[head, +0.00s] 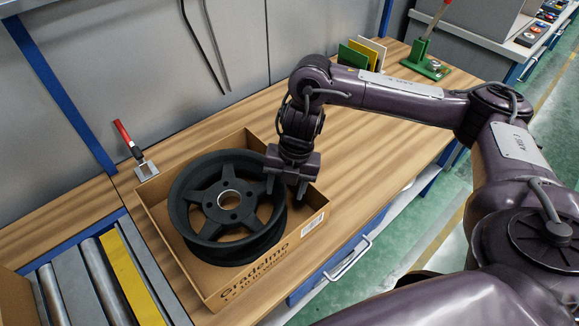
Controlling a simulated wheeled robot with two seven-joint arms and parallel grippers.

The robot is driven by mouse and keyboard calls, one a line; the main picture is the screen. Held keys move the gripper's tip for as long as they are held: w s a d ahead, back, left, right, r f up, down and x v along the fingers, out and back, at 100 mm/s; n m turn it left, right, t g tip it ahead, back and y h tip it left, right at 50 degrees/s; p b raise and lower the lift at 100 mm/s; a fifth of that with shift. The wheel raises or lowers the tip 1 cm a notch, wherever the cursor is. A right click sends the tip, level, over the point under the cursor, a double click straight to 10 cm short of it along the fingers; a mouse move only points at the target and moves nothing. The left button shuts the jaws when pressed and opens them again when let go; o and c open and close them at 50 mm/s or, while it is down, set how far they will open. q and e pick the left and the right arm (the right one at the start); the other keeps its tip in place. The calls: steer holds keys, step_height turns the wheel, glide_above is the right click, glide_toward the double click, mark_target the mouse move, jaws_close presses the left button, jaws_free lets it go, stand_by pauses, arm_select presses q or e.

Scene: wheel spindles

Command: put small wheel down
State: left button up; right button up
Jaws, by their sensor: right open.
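A dark grey spoked wheel (205,222) lies flat in an open shallow cardboard box (307,222) on the wooden workbench, with its centre hub facing up. My right gripper (285,190) points down at the wheel's right edge, inside the box outline. Its two fingers are apart. From this angle I cannot tell whether a finger touches the rim. My left gripper is not in view.
A roller conveyor (97,275) with a yellow strip adjoins the bench at lower left. A red-handled clamp (124,137) stands behind the box. Upright coloured plates (357,56) and a green tool stand (425,62) are at the back right. The bench right of the box is clear.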

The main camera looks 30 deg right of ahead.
steer(key=r, duration=0.3)
steer(key=d+r+p, duration=0.1)
steer(key=r, duration=0.1)
steer(key=shift+r, duration=0.4)
